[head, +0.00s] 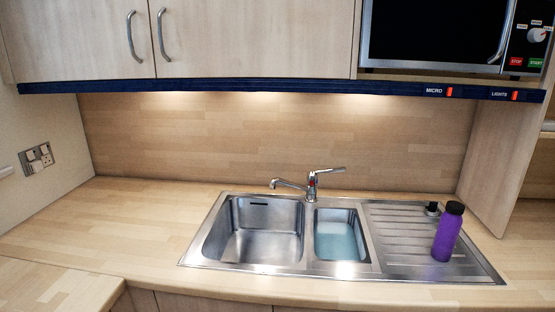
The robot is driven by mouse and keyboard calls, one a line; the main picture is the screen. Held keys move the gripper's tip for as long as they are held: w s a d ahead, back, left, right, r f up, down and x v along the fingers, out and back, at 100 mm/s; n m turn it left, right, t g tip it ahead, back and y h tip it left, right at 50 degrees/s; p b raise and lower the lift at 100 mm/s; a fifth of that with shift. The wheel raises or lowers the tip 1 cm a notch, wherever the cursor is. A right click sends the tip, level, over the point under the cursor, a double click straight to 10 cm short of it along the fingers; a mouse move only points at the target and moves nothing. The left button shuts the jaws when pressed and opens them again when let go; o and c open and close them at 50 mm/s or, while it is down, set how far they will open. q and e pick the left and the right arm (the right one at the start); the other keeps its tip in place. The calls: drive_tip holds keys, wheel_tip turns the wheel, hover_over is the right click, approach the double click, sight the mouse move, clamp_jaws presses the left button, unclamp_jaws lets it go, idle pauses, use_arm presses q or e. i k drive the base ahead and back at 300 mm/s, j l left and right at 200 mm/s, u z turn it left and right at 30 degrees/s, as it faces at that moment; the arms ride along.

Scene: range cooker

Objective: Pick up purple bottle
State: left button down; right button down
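A purple bottle (447,234) with a black cap stands upright on the ribbed metal drainboard (395,232), to the right of the sink basins. A small dark object (432,209) sits just behind it to the left. Neither my left nor my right gripper shows in the head view.
The large basin (262,232) is on the left and a smaller basin (338,237) is in the middle. A chrome faucet (311,184) stands behind them. The wooden counter (120,222) is clear on the left. Wall cabinets (80,40) and a microwave (440,35) hang above; a wood side panel (505,150) rises at right.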

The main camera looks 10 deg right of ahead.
sight(449, 230)
drive_tip(key=z, duration=1.3)
